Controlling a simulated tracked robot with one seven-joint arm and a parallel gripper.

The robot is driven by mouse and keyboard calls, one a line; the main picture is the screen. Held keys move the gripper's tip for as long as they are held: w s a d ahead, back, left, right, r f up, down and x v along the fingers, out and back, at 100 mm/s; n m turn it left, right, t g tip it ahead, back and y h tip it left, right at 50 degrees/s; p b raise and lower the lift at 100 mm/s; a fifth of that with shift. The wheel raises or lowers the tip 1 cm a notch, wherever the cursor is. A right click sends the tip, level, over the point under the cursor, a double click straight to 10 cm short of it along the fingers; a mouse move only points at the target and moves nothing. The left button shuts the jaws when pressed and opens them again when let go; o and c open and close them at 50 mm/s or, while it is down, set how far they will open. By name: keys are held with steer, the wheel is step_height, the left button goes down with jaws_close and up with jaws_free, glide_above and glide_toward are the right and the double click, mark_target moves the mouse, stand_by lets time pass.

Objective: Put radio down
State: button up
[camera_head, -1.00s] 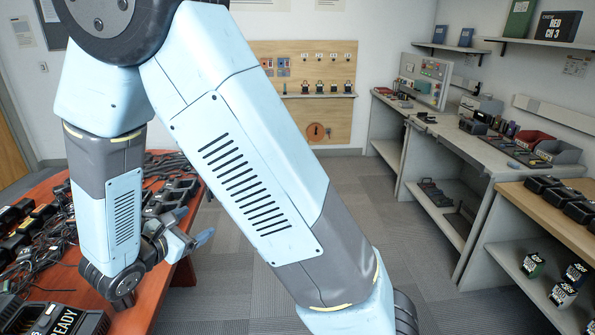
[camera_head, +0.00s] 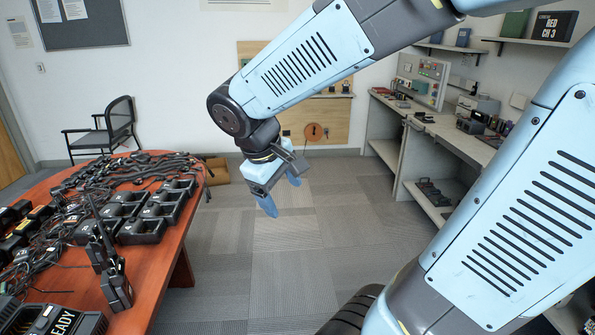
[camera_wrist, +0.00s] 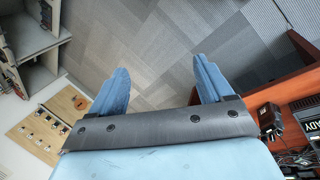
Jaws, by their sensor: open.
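A black handheld radio (camera_head: 115,283) stands on the red-brown table (camera_head: 152,285) near its right front edge, its antenna pointing up. It also shows in the wrist view (camera_wrist: 269,122), at the right. My gripper (camera_head: 281,195) is open and empty. It hangs over the carpet to the right of the table, clear of the radio. In the wrist view, its two blue fingers (camera_wrist: 160,75) are spread wide with only floor between them.
Black charger trays (camera_head: 160,208), tangled cables and a tray marked READY (camera_head: 62,322) crowd the table. A chair (camera_head: 108,128) stands behind it. A workbench (camera_head: 455,137) runs along the right wall. The middle floor is free.

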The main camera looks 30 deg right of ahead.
steer(key=s+r+m+t+y, duration=0.4)
steer(key=s+r+m, duration=0.1)
steer(key=r, duration=0.1)
steer(key=shift+s+d+r, duration=0.15)
steer(key=shift+d+r, duration=0.2)
steer(key=shift+d, duration=0.05)
